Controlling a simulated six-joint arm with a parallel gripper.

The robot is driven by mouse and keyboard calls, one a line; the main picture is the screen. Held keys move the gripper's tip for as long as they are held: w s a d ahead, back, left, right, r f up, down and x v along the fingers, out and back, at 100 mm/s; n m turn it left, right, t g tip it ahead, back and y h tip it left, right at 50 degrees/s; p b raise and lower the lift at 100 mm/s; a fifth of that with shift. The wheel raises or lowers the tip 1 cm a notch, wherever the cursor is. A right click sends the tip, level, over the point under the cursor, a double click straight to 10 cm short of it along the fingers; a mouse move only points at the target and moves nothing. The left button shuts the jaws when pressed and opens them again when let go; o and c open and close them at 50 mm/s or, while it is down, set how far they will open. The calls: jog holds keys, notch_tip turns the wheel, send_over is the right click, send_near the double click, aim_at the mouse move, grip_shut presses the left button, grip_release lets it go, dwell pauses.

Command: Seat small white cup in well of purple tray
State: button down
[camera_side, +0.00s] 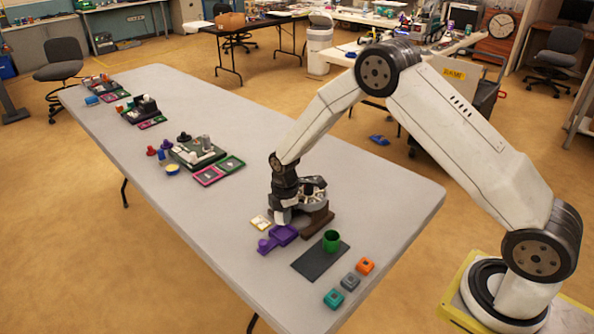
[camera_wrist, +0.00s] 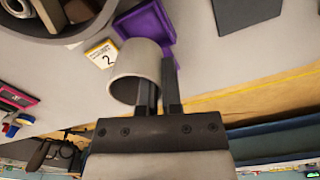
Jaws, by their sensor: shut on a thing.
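The small white cup (camera_wrist: 128,62) is held in my gripper (camera_wrist: 160,78), pinched at its wall, with one finger seemingly inside the rim and one outside. In the side view the cup (camera_side: 282,216) shows small and pale below my gripper (camera_side: 284,203), partly hidden by it. The purple tray (camera_side: 284,235) lies on the table just in front of the cup. In the wrist view the tray (camera_wrist: 140,22) is beyond the cup, partly covered by it. I cannot tell whether the cup touches the tray; its well is not clearly visible.
A round grey holder on a brown base (camera_side: 317,222) stands close right of my gripper. A card marked 2 (camera_wrist: 101,53) lies beside the tray. A green cup (camera_side: 331,240) stands on a dark mat (camera_side: 312,268), with orange (camera_side: 365,265), grey (camera_side: 350,281) and teal (camera_side: 334,299) blocks nearby.

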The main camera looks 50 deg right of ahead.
jog(key=shift+f, duration=1.4)
jog(key=shift+f, duration=1.25)
dwell(1.0)
jog(key=shift+s+f, duration=0.1)
jog(key=shift+f, duration=0.2)
dwell(0.5)
